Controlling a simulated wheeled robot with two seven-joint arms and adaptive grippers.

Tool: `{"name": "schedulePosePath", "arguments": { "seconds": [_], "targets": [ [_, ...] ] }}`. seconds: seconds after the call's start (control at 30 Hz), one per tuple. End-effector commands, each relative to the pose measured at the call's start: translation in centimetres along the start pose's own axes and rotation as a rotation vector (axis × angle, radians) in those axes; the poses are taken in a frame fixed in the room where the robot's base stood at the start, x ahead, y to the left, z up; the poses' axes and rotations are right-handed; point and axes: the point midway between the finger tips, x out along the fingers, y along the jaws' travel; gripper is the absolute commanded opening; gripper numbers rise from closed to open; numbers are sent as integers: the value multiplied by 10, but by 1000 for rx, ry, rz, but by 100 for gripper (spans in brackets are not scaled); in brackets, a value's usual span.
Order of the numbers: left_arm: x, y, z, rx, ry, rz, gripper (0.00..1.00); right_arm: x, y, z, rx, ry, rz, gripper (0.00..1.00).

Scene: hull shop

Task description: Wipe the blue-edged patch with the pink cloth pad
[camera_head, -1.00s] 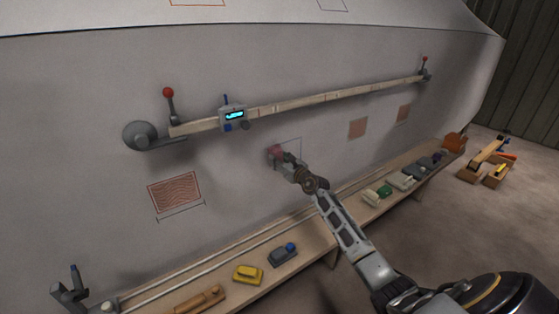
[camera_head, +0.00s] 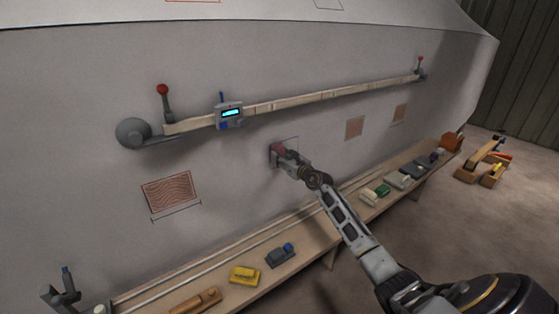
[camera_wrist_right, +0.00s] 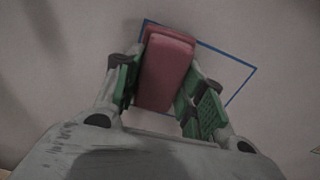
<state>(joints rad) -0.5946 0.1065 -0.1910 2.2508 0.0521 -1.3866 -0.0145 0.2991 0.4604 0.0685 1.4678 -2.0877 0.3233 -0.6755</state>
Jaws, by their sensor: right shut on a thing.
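The pink cloth pad (camera_wrist_right: 166,72) is between the green-padded fingers of my right gripper (camera_wrist_right: 160,85) in the wrist view. In the head view my right gripper (camera_head: 283,157) holds the pad (camera_head: 277,149) up at the hull wall. The blue-edged patch (camera_wrist_right: 228,68) is a blue outline on the grey hull. The pad overlaps its upper left part in the wrist view and hides some of it. The patch outline (camera_head: 294,141) shows faintly in the head view. Whether the pad touches the wall I cannot tell. My left gripper is out of view.
A wooden batten (camera_head: 300,100) with a display gauge (camera_head: 230,114) runs above the patch. Red-framed patches (camera_head: 171,191) mark the wall on both sides. A bench (camera_head: 309,230) below carries a yellow block (camera_head: 244,275), a grey block (camera_head: 280,256) and other tools.

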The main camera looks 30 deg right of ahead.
Motion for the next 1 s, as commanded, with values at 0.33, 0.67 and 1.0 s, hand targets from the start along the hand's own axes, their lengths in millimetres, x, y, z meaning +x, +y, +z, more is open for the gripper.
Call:
{"name": "schedulePosePath", "arguments": {
  "seconds": [0.33, 0.67, 1.0],
  "targets": [
    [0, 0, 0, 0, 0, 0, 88, 0, -1, 1, 0, -1, -1, 19],
    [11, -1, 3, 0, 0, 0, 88, 1, -14, -1, -1, -2, -2, 19],
    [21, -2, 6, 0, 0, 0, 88, 1, -29, -1, -1, -1, -1, 19]
  ]
}}
